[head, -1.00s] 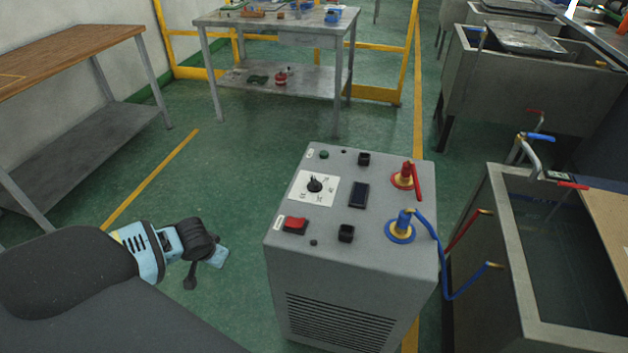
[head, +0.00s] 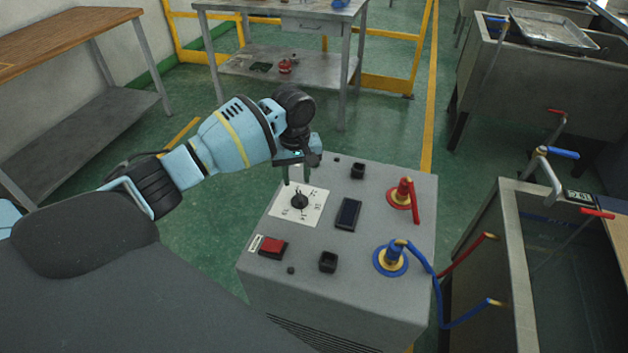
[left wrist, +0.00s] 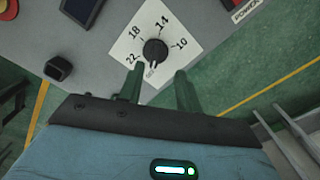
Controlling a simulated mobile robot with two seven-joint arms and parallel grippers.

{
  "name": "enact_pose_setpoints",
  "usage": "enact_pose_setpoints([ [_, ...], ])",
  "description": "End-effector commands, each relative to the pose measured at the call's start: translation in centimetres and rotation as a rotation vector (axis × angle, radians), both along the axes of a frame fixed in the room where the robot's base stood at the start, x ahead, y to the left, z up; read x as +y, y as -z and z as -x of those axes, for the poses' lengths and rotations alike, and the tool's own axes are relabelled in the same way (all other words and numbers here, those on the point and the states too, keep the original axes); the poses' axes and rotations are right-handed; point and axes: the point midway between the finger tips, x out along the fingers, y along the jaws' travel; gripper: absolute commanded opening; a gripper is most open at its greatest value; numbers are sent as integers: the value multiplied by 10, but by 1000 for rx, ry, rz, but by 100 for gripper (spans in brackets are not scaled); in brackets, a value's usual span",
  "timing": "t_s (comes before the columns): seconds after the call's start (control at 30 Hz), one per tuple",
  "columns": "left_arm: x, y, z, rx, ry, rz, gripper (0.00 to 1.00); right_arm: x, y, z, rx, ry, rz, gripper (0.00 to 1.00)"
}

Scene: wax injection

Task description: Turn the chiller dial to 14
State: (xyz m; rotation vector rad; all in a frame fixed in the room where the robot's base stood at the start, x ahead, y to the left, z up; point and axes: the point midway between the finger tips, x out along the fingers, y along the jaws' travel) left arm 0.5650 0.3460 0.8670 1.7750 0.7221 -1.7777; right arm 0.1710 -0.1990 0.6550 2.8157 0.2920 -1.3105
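The chiller (head: 335,285) is a grey box with a sloping control top. Its black dial (head: 299,201) sits on a white plate (head: 313,213); in the left wrist view the dial (left wrist: 155,50) is ringed by the marks 22, 18, 14 and 10. Its pale pointer line seems to face the mark on the gripper side, probably OFF. My left gripper (head: 296,178) hangs at the dial's far edge. In the left wrist view its two dark green fingers (left wrist: 160,84) are apart and empty, just short of the dial. My right gripper is not in view.
On the chiller top are a red switch (head: 273,247), a dark display (head: 348,213), and red (head: 402,194) and blue (head: 391,257) hose fittings. A water tank (head: 513,260) stands close on the right. Green floor lies open behind the chiller.

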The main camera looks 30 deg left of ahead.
Motion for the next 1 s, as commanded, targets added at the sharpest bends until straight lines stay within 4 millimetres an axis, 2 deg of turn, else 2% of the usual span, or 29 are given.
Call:
enact_pose_setpoints([
  [0.1,-7,-1,-1,3,4,7,35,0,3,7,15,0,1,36],
  [0.37,-7,7,-1,4,4,7,35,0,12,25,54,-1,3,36],
  [0.6,-6,42,0,7,4,6,35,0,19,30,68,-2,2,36],
  [0.8,-6,67,0,5,4,6,35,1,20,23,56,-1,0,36],
  [1.0,-6,77,-1,2,5,7,35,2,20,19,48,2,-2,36],
])
